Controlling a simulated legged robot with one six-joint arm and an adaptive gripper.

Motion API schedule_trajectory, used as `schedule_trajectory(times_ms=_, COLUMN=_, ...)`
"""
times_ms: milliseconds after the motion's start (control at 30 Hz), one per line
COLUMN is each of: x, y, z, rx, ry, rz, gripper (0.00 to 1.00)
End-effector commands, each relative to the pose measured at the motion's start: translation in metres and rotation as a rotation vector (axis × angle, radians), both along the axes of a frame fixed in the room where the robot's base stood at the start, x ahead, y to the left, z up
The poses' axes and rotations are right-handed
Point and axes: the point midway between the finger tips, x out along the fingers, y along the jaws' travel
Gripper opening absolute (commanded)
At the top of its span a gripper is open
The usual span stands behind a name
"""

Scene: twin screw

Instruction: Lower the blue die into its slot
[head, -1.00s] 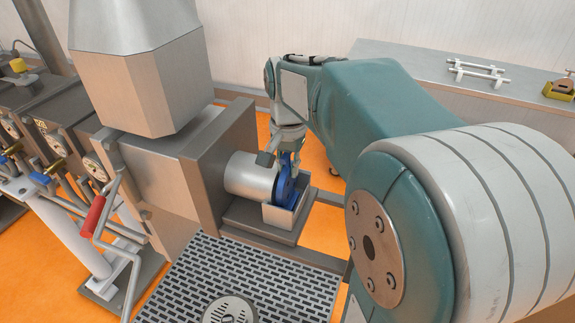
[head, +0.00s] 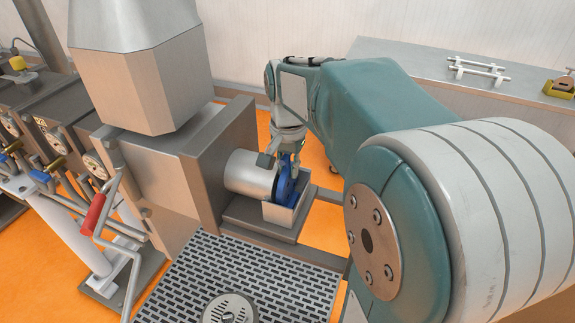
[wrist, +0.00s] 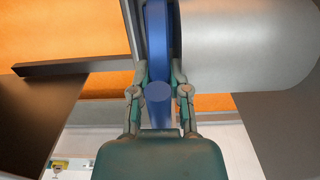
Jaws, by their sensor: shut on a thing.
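The blue die (head: 285,185) is a round disc standing on edge in the head view, beside the open end of the steel cylinder (head: 250,174). Its lower part sits within the small metal box-like holder (head: 288,217), so how deep it sits is hidden. My gripper (head: 287,157) is above the die, pointing down, and shut on it. In the wrist view the die (wrist: 159,45) shows edge-on between the two fingers of my gripper (wrist: 159,85), with the cylinder (wrist: 235,40) close on its right.
A crank with a red handle (head: 95,212) stands at the left. A perforated grate (head: 250,280) lies in front of the holder. A metal bench (head: 430,70) with white bar handles (head: 478,68) is at the back right.

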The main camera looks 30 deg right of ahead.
Motion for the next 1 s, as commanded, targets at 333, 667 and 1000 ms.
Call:
schedule_trajectory(times_ms=333, x=0.000, y=0.000, z=-0.001, rx=0.000, ry=-0.001, rz=0.000, gripper=0.63)
schedule_trajectory(times_ms=667, x=0.000, y=0.000, z=0.003, rx=0.000, ry=-0.001, rz=0.000, gripper=0.63)
schedule_trajectory(times_ms=1000, x=0.001, y=0.000, z=0.067, rx=-0.002, ry=-0.004, rz=0.000, gripper=0.63)
